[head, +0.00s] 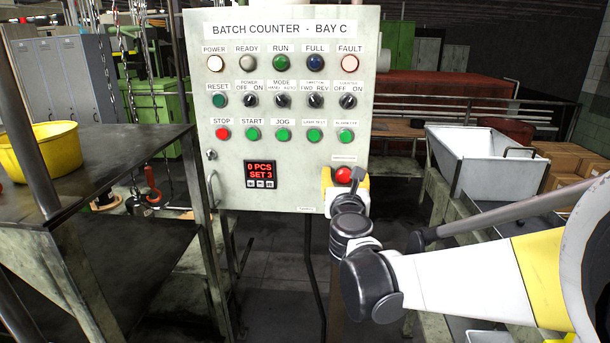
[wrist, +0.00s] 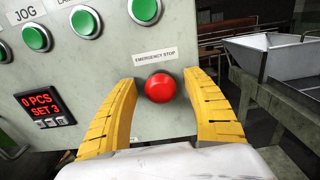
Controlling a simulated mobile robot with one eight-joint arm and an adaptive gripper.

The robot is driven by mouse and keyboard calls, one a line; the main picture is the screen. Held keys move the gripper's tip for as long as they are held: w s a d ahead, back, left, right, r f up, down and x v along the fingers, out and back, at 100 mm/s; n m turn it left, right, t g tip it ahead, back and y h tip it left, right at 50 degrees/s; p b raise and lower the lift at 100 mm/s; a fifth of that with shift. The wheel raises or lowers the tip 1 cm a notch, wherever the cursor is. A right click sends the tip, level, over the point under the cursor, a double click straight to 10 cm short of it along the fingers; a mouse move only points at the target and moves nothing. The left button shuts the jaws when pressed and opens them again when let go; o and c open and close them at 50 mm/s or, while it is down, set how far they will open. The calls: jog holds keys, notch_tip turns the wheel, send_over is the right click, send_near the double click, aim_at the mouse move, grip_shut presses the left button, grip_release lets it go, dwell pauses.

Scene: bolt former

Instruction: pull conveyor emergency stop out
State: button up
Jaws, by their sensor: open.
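The emergency stop is a round red button (wrist: 160,88) on the lower right of a grey control panel (head: 230,160). My gripper (wrist: 162,95) is open, with one yellow finger on each side of the red button. Gaps show between the fingers and the button, so neither finger appears to touch it. In the head view my wrist partly covers the area below the button.
The panel carries rows of lamps, selector switches and buttons, including a red STOP button (head: 222,134). A display (head: 260,174) reads "0 PCS SET 3". A table with a yellow bowl (head: 52,147) stands left. A white hopper (head: 486,160) stands right of the panel.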

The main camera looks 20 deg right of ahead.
grip_shut()
jog(key=shift+s+a, duration=0.15)
jog(key=shift+s, duration=0.25)
grip_release()
jog(key=shift+s, duration=0.1)
jog(key=v, duration=1.2)
